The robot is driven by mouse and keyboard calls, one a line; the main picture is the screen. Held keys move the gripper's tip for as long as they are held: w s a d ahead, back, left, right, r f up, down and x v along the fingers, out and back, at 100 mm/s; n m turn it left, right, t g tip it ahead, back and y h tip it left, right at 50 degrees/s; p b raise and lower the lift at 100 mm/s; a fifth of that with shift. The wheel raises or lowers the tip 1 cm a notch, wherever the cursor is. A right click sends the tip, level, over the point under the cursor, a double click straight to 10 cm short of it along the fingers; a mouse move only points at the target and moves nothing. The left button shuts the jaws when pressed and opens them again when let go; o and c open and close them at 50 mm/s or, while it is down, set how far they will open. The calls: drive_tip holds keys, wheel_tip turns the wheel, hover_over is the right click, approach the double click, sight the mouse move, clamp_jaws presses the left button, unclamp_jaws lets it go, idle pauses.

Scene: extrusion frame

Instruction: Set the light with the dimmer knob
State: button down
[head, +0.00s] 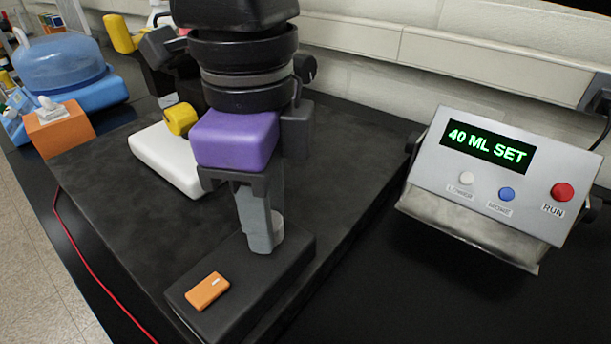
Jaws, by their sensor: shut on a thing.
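My gripper (262,240) points down at the black box (243,287) in the lower middle of the head view. Its grey fingers are shut on a small grey knob (279,231) on top of the box, near its back end. The fingers hide much of the knob, and no pointer or mark on it can be made out. An orange rocker switch (207,291) with a small white mark lies on the front part of the same box. I cannot make out the light or how bright it is.
A white control box (480,190) stands at right, its display reading "40 ML SET", with white, blue and red buttons.

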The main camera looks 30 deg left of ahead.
drive_tip(key=m, duration=0.3)
drive_tip(key=shift+m, duration=0.4)
idle(0.4)
drive_tip(key=c, duration=1.1)
unclamp_jaws()
drive_tip(key=shift+o, duration=0.2)
drive_tip(key=shift+r, duration=0.1)
wheel_tip(320, 180, up, 8)
drive_tip(key=shift+f+p, duration=0.15)
drive_tip(key=shift+p, duration=0.3)
